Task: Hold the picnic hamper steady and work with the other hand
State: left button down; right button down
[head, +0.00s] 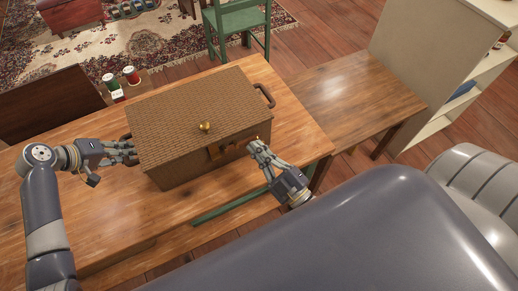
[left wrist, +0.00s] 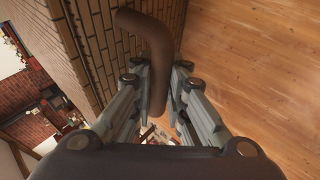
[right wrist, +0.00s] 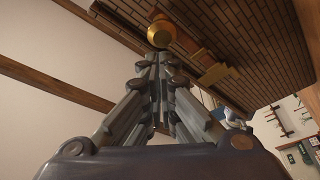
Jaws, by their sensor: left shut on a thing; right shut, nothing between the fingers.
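The picnic hamper (head: 200,118) is a brown woven box with its lid closed, on the wooden table. My left gripper (head: 132,150) is shut on the hamper's left side handle; in the left wrist view the brown handle (left wrist: 152,45) runs between the fingers. My right gripper (head: 255,148) is shut and empty near the hamper's front right corner. In the right wrist view its fingertips (right wrist: 158,58) appear just below the brass knob (right wrist: 161,32).
Two small containers, one green and white (head: 112,86) and one red (head: 131,76), stand behind the hamper. A lower wooden bench (head: 350,90) is at the right, with a green chair (head: 236,22) behind. The tabletop left of the hamper is clear.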

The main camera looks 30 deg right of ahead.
pick_arm(q)
jog(key=shift+w+r, duration=0.1)
pick_arm(e)
jog(key=s, duration=0.9)
jog(key=shift+s, duration=0.25)
jog(key=shift+a, duration=0.1)
pick_arm(q)
jog(key=c, duration=1.5)
grip_release()
jog(key=v, duration=1.2)
